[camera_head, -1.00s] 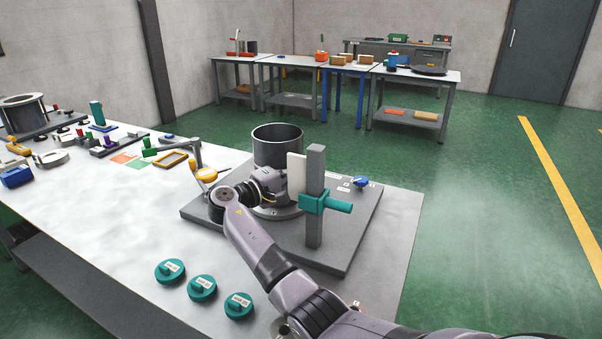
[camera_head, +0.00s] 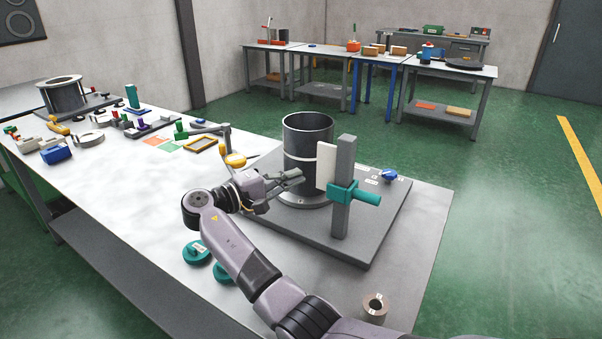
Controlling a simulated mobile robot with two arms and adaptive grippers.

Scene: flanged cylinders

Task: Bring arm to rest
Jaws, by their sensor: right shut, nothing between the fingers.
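My right arm comes in from the bottom of the head view, bent at an elbow joint over the table. Its gripper (camera_head: 294,178) is shut and empty, just left of the lower part of the dark flanged cylinder (camera_head: 308,140). I cannot tell whether the fingertips touch the cylinder. The cylinder stands upright on a grey base plate (camera_head: 362,238). A grey post (camera_head: 343,170) with a teal clamp (camera_head: 356,193) and a white plate (camera_head: 326,165) stands at its right. My left gripper is not in view.
Teal discs (camera_head: 196,251) lie beside my forearm, partly hidden by it. A small metal ring (camera_head: 375,305) is near the front edge. Tools and another flanged cylinder (camera_head: 62,95) fill the far left. The middle-left tabletop is clear.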

